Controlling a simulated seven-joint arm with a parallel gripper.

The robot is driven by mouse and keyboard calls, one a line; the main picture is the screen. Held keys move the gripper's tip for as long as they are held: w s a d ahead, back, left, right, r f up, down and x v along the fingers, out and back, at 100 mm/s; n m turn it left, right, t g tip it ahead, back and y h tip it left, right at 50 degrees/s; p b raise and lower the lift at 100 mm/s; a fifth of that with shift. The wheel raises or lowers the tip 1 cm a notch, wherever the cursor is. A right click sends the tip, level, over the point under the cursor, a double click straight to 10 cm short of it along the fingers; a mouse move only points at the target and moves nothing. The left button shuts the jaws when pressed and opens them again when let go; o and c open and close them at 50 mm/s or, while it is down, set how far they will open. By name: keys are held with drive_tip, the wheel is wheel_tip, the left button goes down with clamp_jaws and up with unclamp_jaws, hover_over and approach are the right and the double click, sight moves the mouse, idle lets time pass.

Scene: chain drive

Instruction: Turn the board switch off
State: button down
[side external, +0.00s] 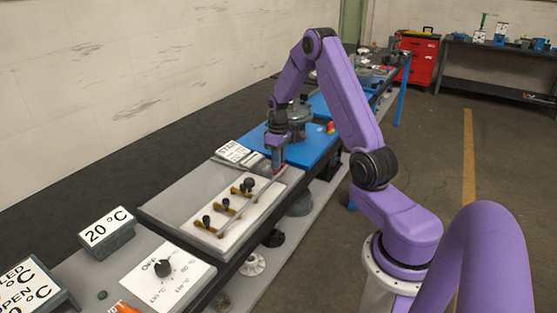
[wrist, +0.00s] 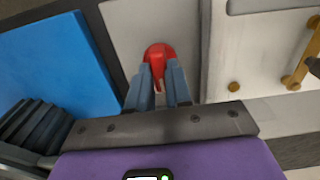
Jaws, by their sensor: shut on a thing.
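A red switch (wrist: 154,50) sits on a grey surface in the wrist view, between the blue plate and a white panel. It has a rounded red body with a narrow red grip. My gripper (wrist: 160,76) is shut on this grip, with a grey finger on each side. In the side external view my gripper (side external: 277,168) points down at the board between the blue plate and the white lever panel. The switch is mostly hidden behind the fingers there. I cannot read its on or off position.
The white panel (side external: 250,215) with black-knobbed brass levers stands close beside my gripper. The blue plate (side external: 312,151) carries a grey round housing (side external: 298,118). A white dial panel (side external: 190,285) and a 20 °C sign (side external: 107,232) are nearer the camera.

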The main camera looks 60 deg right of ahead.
drive_tip(key=c, duration=1)
unclamp_jaws()
drive_tip(key=shift+c, duration=0.2)
wheel_tip(320, 180, up, 18)
drive_tip(key=shift+f, duration=0.2)
drive_tip(key=s+a+n, duration=0.3)
drive_tip(key=a, duration=0.9)
drive_tip(key=s+a+n, duration=0.3)
drive_tip(key=a, duration=0.9)
drive_tip(key=s+a+f+n, duration=0.2)
drive_tip(key=s+a+n, duration=0.1)
drive_tip(key=s, duration=0.8)
drive_tip(key=s+a+f+n, duration=0.2)
drive_tip(key=s+a+n, duration=0.1)
drive_tip(key=s, duration=0.8)
drive_tip(key=shift+a, duration=0.9)
